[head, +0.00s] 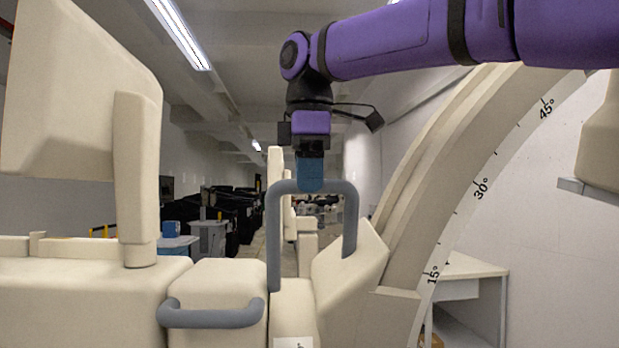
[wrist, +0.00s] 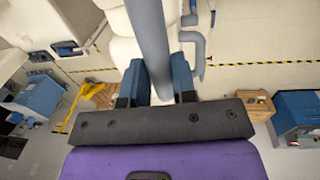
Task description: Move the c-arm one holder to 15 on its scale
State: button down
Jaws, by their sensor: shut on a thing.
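The c-arm (head: 455,150) is a large beige arc at the right of the head view, with a scale marked 15°, 30° and 45° along its inner edge. The beige holder (head: 348,272) sits at the arc's lower left. The 15° mark is to the right of the holder. I cannot make out a pointer. A grey U-shaped handle (head: 350,222) stands up from the holder. My gripper (head: 311,186) points down and is shut on the handle's top bar. In the wrist view the grey bar (wrist: 150,40) runs between the blue fingers of my gripper (wrist: 158,88).
A beige cart body (head: 70,300) with a monitor (head: 75,95) stands at the left. A lower grey handle (head: 211,316) is on its front. A white table (head: 460,268) stands behind the arc. The wrist view shows a wooden crate (wrist: 247,103) and a blue box (wrist: 300,112) on the floor.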

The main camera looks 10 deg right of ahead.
jog(key=shift+w+r, duration=0.15)
jog(key=shift+w, duration=0.1)
jog(key=c, duration=1.3)
grip_release()
jog(key=o, duration=0.4)
jog(key=shift+c, duration=0.2)
notch_tip(320, 180, up, 10)
jog(key=s, duration=0.1)
jog(key=shift+r, duration=0.2)
